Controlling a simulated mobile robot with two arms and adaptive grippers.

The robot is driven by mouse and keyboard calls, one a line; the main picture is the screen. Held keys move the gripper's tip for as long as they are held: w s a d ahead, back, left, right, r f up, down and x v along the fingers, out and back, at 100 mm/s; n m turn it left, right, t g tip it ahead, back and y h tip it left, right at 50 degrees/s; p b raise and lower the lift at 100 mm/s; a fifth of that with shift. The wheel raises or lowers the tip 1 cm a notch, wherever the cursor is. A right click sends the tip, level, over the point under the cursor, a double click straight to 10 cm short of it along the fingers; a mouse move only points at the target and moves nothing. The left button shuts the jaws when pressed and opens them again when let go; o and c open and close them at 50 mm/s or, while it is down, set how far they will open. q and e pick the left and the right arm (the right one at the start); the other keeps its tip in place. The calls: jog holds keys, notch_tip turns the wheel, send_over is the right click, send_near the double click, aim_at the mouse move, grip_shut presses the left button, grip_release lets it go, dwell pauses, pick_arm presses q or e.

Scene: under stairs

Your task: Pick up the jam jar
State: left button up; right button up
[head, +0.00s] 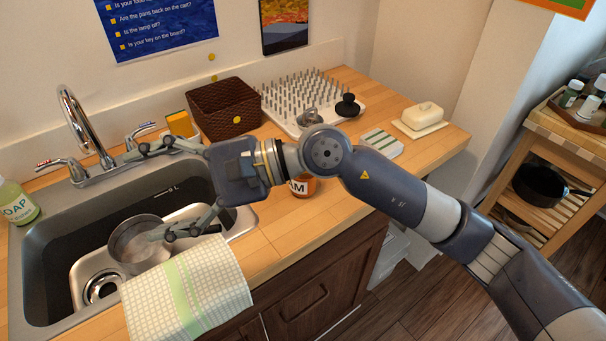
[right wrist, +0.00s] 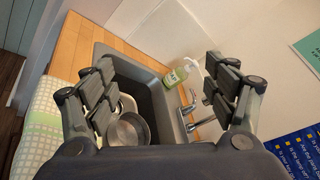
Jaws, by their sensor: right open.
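The jam jar (head: 300,187) stands on the wooden counter, right of the sink, in the head view. It has an orange body and a pale label on which "AM" shows. My right wrist and forearm hide its upper part. My right gripper (head: 146,193) is open and empty above the sink, with its fingers pointing left, away from the jar. In the right wrist view the fingers of my right gripper (right wrist: 160,66) are spread wide with nothing between them. The jar does not show in that view. My left gripper is not in view.
The sink (head: 52,250) holds a metal pot (head: 135,243). A towel (head: 188,290) hangs over its front edge. A brown basket (head: 225,108), drying rack (head: 300,98), striped sponge-like block (head: 382,143) and butter dish (head: 422,117) stand on the counter. A soap bottle (head: 15,203) is far left.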

jog(key=w+d+f+n+t+h, duration=0.3)
jog(key=w+d+f+n+h, duration=0.2)
jog(key=w+f+h, duration=0.25)
jog(key=w+d+n+t+h, duration=0.1)
jog(key=w+d+t+h, duration=0.1)
jog(key=w+d+h, duration=0.45)
jog(key=w+d+n+t+h, duration=0.15)
jog(key=w+d, duration=0.25)
jog(key=d, duration=0.6)
jog(key=shift+t, duration=0.35)
jog(key=x, duration=0.2)
jog(key=p+x, duration=0.1)
jog(key=x, duration=0.1)
jog(key=shift+w+a, duration=0.2)
jog(key=shift+w, duration=0.2)
jog(key=shift+w+f, duration=0.1)
jog(key=shift+f, duration=0.3)
jog(key=p+x, duration=0.1)
jog(key=x, duration=0.1)
jog(key=a+p+x, duration=0.1)
jog(key=x, duration=0.1)
jog(key=shift+w+f+p, duration=0.15)
jog(key=shift+f+p, duration=0.2)
jog(key=shift+p, duration=0.05)
jog(key=shift+w+f, duration=0.1)
jog(key=shift+f, duration=0.15)
jog(key=shift+r, duration=0.1)
jog(key=c, duration=1.6)
